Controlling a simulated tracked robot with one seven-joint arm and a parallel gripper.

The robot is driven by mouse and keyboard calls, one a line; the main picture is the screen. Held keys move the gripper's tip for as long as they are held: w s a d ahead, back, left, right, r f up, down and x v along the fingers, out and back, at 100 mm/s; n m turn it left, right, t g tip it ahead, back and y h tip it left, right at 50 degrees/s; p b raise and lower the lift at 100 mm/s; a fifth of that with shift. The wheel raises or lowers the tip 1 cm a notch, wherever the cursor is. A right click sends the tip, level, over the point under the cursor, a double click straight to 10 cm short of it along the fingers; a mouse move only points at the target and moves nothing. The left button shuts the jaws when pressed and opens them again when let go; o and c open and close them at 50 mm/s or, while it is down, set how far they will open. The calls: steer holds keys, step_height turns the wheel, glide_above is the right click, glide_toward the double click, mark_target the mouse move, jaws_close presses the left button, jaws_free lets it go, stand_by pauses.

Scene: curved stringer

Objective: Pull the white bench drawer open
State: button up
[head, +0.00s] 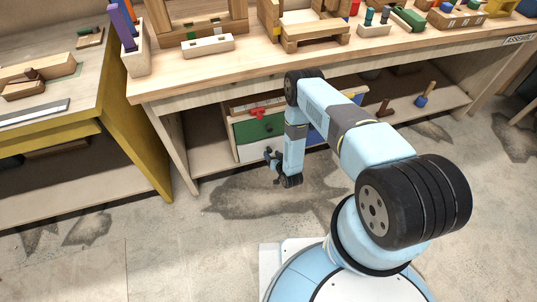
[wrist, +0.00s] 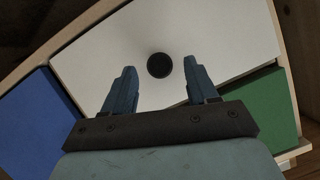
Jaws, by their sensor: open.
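The white drawer (head: 249,153) is at the lower left of a small cabinet under the workbench, below a green drawer. In the wrist view the white drawer front (wrist: 95,62) fills the upper middle, with a round dark knob (wrist: 159,65) on it. The front looks shut or nearly so in its frame. My gripper (wrist: 161,70) is open, its two blue fingers pointing at the drawer front with the knob showing between them. Whether the fingers touch the knob cannot be told. In the head view my gripper (head: 270,156) is in front of the white drawer.
The green drawer (head: 260,128) and a blue drawer (head: 318,131) belong to the same cabinet, partly behind my arm. A bench leg (head: 172,140) stands left of it. The workbench top (head: 200,71) overhangs above. The floor (head: 130,240) in front is clear.

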steer(key=shift+x, duration=0.85)
jaws_close()
